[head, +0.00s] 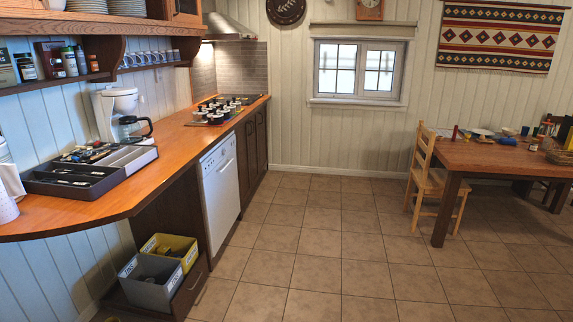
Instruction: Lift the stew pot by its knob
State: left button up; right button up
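I cannot make out a stew pot or its knob for certain. A cluster of small dark round items with pale tops (217,110) stands at the far end of the wooden counter (165,163), by the hob. They are too small to tell whether one is the stew pot. Neither of my grippers is in view.
A dark utensil tray (68,186) lies on the near counter, with a coffee maker (122,117) behind it. Grey (150,285) and yellow (186,250) bins stand below. A chair (430,180) and cluttered table (490,158) stand right. The middle floor is clear.

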aim_at(226, 112)
jog(key=i, duration=3.7)
jog(key=i+l+u, duration=0.1)
jog(key=i+u, duration=0.35)
jog(key=i+l+u, duration=0.45)
jog(key=i, duration=0.2)
jog(key=i+l+u, duration=0.45)
